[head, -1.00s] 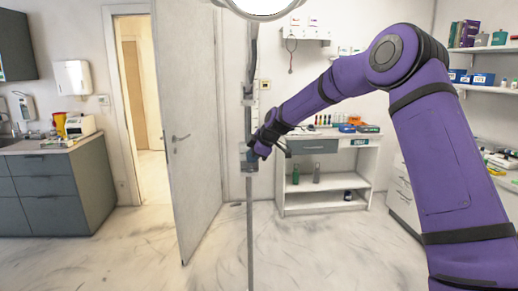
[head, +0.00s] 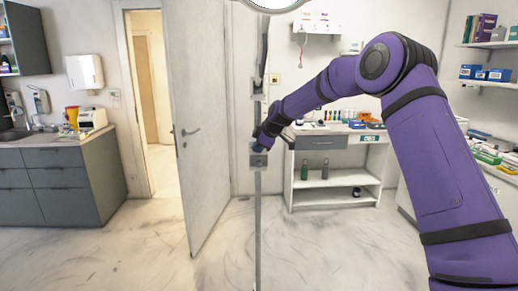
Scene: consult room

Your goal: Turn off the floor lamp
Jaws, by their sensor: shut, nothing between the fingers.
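The floor lamp's thin grey pole (head: 258,215) stands upright near the middle of the head view. Its round white lamp head (head: 274,3) is mostly cut off by the top edge, and I cannot tell whether it is lit. A small grey box (head: 258,160) sits on the pole, with another clamp-like fitting (head: 258,86) higher up. My gripper (head: 258,146) is shut and empty, right at the pole just above the lower box. Its fingertips are small and dark here, so I cannot tell whether they touch it.
A half-open door (head: 205,120) stands left of the lamp. A grey cabinet with a sink (head: 55,185) is at the left. A white desk (head: 333,200) with bottles is behind the arm, and wall shelves (head: 485,85) are at the right. The floor between is clear.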

